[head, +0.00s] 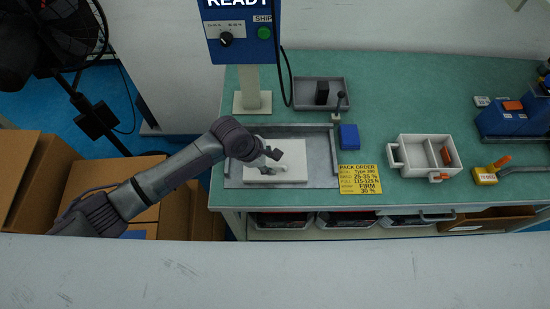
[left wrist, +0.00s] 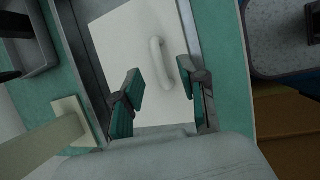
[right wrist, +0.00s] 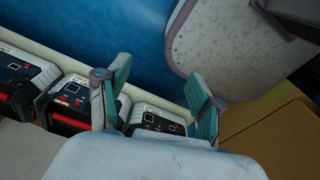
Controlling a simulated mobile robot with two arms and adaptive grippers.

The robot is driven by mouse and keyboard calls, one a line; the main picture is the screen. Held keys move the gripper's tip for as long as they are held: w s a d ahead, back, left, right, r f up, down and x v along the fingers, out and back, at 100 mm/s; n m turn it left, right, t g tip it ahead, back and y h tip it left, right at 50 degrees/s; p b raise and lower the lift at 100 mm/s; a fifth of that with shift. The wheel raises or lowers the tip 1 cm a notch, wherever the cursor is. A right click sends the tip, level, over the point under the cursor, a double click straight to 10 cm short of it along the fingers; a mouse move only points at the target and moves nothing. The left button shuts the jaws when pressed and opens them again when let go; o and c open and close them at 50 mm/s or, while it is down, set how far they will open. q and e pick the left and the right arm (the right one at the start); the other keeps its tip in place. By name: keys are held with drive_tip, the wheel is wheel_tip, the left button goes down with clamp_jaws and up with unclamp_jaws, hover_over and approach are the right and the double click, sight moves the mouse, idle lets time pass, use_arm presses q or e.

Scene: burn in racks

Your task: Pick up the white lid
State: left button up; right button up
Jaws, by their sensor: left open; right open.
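The white lid (head: 290,170) is a flat square plate lying in a shallow grey tray (head: 235,178) on the green bench. In the left wrist view the lid (left wrist: 130,60) shows a raised white bar handle (left wrist: 161,63). My left gripper (head: 268,155) is over the lid in the head view and hides part of it. In the left wrist view its open fingers (left wrist: 165,95) stand apart, one on each side of the handle's near end, with nothing between them. My right gripper (right wrist: 158,92) is open and empty, away from the lid, and does not show in the head view.
A blue control box (head: 243,35) on a post stands behind the tray. A grey bin (head: 322,93), a blue block (head: 349,137), a yellow card (head: 360,179) and a divided white box (head: 408,170) are to the right. Cardboard boxes (head: 110,175) stand left. Black-and-red devices (right wrist: 75,98) show by my right gripper.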

sight(275, 166)
use_arm(q)
drive_tip(key=x, duration=0.3)
drive_tip(key=shift+f, duration=0.15)
clamp_jaws()
